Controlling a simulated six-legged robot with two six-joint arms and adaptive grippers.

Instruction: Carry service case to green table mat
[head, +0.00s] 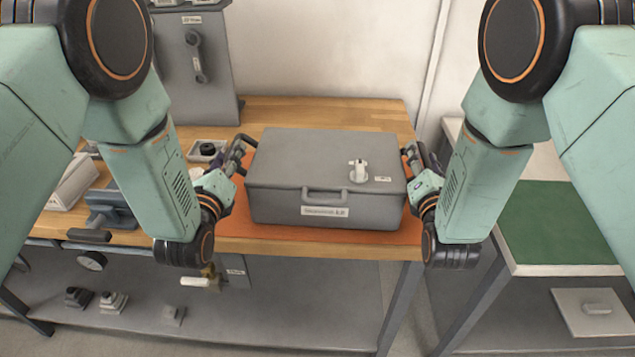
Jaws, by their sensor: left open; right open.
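The grey service case (280,207) sits closed on an orange mat (260,229) on the wooden workbench. It has a front handle, a label and a white knob on its lid. My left gripper (240,150) is open at the case's left side. My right gripper (411,157) is open at its right side. Whether the fingers touch the case cannot be told. The green table mat (556,224) lies on a separate white-edged table at the right, partly hidden by my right arm.
The wooden bench (300,107) ends just right of the case, with a gap before the right table. A grey cabinet (196,65) stands behind left. A vise-like tool (112,205) and a small tray (206,151) lie left. A lower shelf (290,300) holds small fittings.

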